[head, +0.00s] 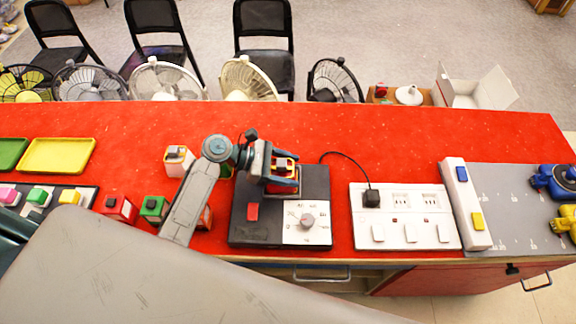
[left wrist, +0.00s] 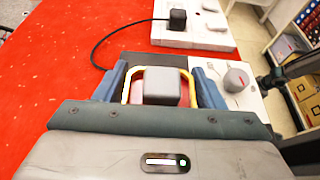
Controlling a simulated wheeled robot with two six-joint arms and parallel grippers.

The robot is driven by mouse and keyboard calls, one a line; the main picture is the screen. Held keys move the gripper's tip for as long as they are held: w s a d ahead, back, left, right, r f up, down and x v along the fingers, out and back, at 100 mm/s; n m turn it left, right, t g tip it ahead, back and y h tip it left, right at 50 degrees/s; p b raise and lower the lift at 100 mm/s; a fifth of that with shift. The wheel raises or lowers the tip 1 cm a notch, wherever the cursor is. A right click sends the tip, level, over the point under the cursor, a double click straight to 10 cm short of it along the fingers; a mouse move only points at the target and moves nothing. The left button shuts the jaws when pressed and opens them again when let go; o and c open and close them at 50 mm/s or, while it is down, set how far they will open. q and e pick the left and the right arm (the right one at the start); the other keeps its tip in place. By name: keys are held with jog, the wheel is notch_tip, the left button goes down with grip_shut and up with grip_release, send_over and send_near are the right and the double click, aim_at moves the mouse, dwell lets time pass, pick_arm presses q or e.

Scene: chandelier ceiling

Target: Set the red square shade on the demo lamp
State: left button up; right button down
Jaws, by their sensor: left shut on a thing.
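My left gripper (head: 283,176) is above the back right part of the dark demo lamp base (head: 267,211). It is shut on a squarish red piece with a yellow edge and a grey block on top, apparently the red square shade (head: 284,165). In the left wrist view the blue-grey fingers (left wrist: 160,88) sit on either side of the yellow edge and grey block (left wrist: 161,84). The base carries a red button and a white dial plate with a grey knob (head: 307,221). The gripper hides the lamp's top, so I cannot tell whether the shade touches it. My right gripper is out of view.
A red block (head: 120,209), a green block (head: 153,208) and a pale block (head: 178,159) stand left of the base. A white socket panel (head: 404,216) with a black plug and cable lies to the right. Green and yellow trays (head: 56,156) are far left.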

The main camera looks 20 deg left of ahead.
pick_arm(q)
jog(key=shift+f, duration=0.2)
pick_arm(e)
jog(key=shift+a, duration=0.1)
pick_arm(q)
jog(key=shift+f, duration=0.1)
jog(key=o, duration=1)
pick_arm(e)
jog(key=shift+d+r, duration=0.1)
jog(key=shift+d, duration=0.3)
pick_arm(q)
jog(key=shift+b+v, duration=1.9)
jog(key=shift+v, duration=4.15)
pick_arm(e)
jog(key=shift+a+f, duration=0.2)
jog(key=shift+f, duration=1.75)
